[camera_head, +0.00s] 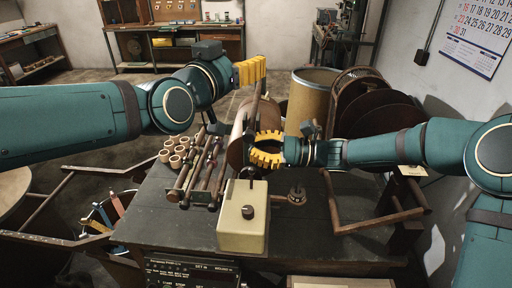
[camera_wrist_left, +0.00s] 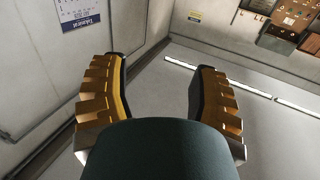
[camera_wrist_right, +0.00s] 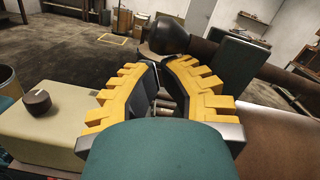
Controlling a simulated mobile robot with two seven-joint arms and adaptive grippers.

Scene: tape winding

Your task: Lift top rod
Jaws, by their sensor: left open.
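Several brown rods (camera_head: 203,174) lie side by side on the dark workbench (camera_head: 165,222), left of the cream control box. Which one counts as the top rod I cannot tell. My left gripper (camera_head: 250,70) is raised high above the bench, open and empty; its fingers (camera_wrist_left: 160,85) stand wide apart in the left wrist view. My right gripper (camera_head: 266,149) is low over the bench, just behind the control box and right of the rods. Its fingertips (camera_wrist_right: 160,65) are close together with a narrow gap, and nothing is clearly held between them.
The control box (camera_head: 242,232) with a black knob stands at the bench front. A brown roll (camera_head: 237,137) is beside my right gripper. Several small tape rings (camera_head: 175,153) sit at the left. A drum (camera_head: 311,98) and dark discs (camera_head: 383,112) stand behind right.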

